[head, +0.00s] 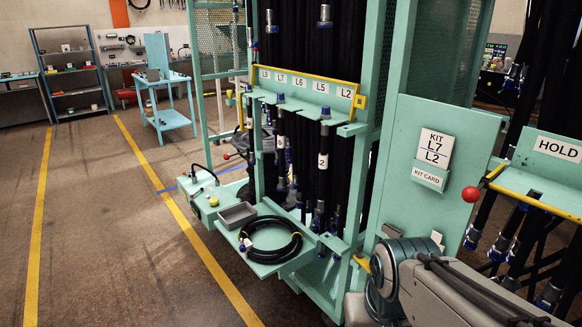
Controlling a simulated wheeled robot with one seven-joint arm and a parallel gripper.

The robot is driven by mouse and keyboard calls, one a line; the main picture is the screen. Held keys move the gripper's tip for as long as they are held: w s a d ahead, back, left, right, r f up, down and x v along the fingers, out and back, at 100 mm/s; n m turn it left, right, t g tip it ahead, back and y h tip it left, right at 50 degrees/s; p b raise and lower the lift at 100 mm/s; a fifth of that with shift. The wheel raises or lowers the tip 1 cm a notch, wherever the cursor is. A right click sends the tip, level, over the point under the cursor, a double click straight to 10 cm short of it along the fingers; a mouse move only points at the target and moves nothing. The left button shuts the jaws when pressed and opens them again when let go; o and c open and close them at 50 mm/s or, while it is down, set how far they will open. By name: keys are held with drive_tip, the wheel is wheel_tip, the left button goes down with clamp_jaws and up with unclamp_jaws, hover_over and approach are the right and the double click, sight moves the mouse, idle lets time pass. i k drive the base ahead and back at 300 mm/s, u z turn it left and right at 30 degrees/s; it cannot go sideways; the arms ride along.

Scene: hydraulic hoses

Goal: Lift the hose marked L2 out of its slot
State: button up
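The L2 label (346,92) is at the right end of the labelled rail on the green hose rack. Below and left of it, a black hose (323,185) hangs upright from the slotted shelf, with a blue-capped metal fitting (325,113) on top. A white tag (323,160) on this hose seems to read 2. Its lower end is hard to tell among the other hoses. My arm (400,275) enters at the bottom right, in front of the rack's base. My gripper is not visible in this view.
A yellow bar (305,75) runs along the rail. A kit card (434,149) reads L7, L2. A HOLD rail (545,190) with a red knob (471,194) stands right. A coiled hose (270,240) and grey bin (237,215) sit on a low shelf. Floor is clear at left.

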sight(323, 158)
drive_tip(key=u, duration=1.3)
drive_tip(key=i, duration=2.4)
drive_tip(key=z, duration=3.1)
